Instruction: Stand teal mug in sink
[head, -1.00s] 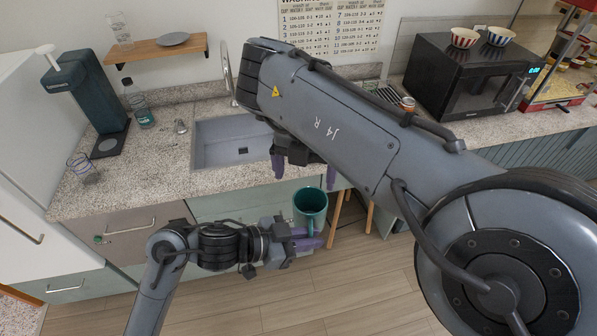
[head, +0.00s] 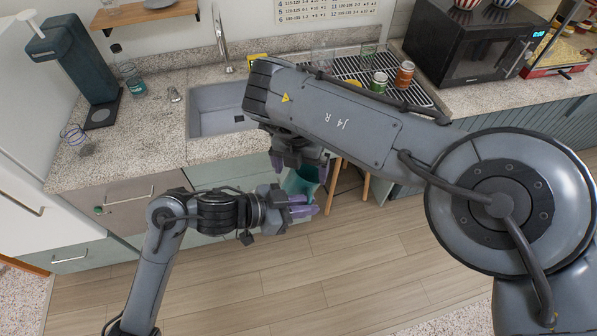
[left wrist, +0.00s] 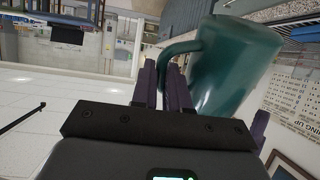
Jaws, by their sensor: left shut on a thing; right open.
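The teal mug (head: 300,183) is off the counter, in front of the cabinets, partly hidden by my right gripper in the head view. My left gripper (head: 308,205) is shut on its handle; the left wrist view shows the handle at the fingers and the mug body (left wrist: 235,65) to their right. My right gripper (head: 300,168) is open and overlaps the mug's top in the head view; I cannot tell whether it touches it. The grey sink (head: 215,122) is set in the counter beyond, up and left of the mug. My right arm covers its right end.
A faucet (head: 220,45) stands behind the sink. A soap bottle (head: 132,80) and a glass (head: 76,137) stand left on the counter (head: 150,125). A drying rack (head: 350,68) with jars is to the right. A stool (head: 362,186) stands under the counter.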

